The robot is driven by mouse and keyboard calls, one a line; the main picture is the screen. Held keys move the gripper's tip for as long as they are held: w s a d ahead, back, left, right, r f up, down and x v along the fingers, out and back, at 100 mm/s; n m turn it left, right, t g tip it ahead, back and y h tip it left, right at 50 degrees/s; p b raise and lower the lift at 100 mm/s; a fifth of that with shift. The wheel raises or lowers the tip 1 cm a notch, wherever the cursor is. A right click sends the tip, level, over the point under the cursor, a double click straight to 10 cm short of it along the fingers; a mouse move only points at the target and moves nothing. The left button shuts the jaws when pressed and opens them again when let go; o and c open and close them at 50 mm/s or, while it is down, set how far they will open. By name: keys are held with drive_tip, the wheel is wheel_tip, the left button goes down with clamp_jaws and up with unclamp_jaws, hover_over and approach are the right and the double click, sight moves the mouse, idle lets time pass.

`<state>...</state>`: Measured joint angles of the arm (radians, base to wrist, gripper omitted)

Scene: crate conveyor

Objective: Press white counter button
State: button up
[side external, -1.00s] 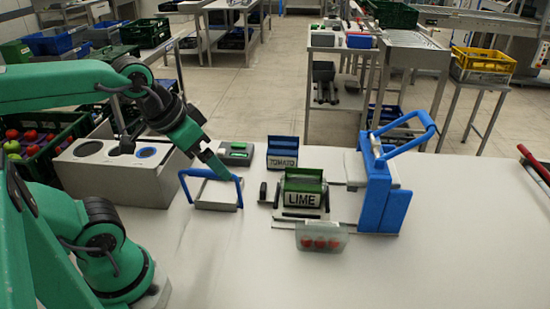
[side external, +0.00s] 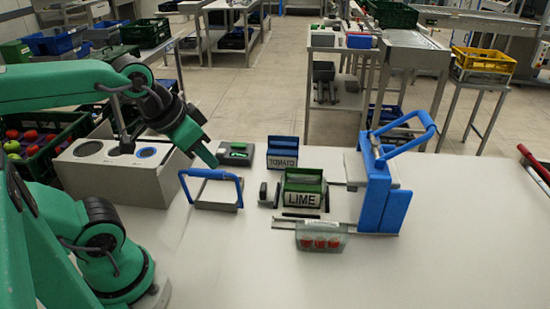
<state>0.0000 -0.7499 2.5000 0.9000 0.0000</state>
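My gripper (side external: 211,161) is at the end of the green arm, above and behind the blue-handled frame (side external: 213,191). From this side its fingers look like one narrow tip, so I cannot tell whether they are apart. A small grey device with a green part (side external: 237,153) lies on the white table just right of the gripper tip. It may be the counter, but no white button on it can be made out. The gripper tip appears close to the device's left side; contact cannot be judged.
A green LIME holder (side external: 302,199), a blue-topped box (side external: 282,153), a clear tub with red contents (side external: 321,238) and a blue press-like frame (side external: 383,195) stand right of the gripper. A grey box with round openings (side external: 115,180) is at left. The front right table is clear.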

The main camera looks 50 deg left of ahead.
clamp_jaws()
idle(1.1)
